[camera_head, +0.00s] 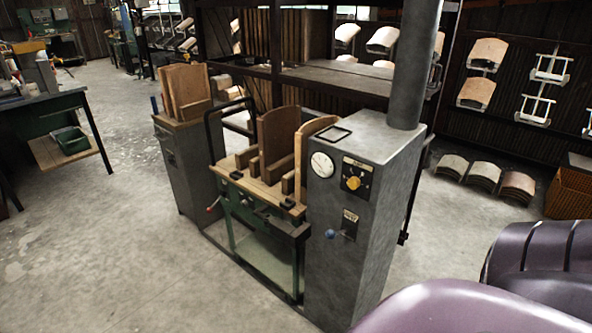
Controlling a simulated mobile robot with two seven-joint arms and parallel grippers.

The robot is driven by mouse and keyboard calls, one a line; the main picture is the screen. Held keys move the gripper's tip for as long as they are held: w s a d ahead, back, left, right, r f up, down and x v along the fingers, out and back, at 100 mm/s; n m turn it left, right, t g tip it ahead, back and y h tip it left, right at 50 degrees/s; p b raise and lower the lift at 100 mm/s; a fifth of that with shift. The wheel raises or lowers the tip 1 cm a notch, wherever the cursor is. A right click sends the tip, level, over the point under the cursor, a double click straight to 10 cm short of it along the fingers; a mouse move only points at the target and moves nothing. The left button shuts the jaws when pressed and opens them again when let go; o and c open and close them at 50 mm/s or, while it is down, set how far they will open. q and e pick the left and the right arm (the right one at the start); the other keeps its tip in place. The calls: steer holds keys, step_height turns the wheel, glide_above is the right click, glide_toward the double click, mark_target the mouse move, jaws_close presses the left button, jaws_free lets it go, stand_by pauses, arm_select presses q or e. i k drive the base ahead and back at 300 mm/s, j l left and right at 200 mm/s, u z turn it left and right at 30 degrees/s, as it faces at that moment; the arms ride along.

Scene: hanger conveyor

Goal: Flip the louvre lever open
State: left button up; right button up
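A small lever with a blue ball knob (330,234) sticks out to the left from the front of the grey metal cabinet (335,275). It sits beside a small dark label plate (350,222), too small to read. The lever's exact angle is hard to tell, and the frame does not confirm that it is the louvre lever. Above it are a round white gauge (322,165) and a dial plate with a yellow knob (353,182). Purple parts of my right arm fill the lower right corner. Neither of my grippers is in view.
A green-framed bench (240,222) with upright wooden forms stands left of the cabinet. A thick flue pipe (414,60) rises from the cabinet top. Stacked curved panels (483,174) lie on the floor at right. The concrete floor at left front is clear.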

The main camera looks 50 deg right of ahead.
mark_target(347, 229)
steer(key=z, duration=1.7)
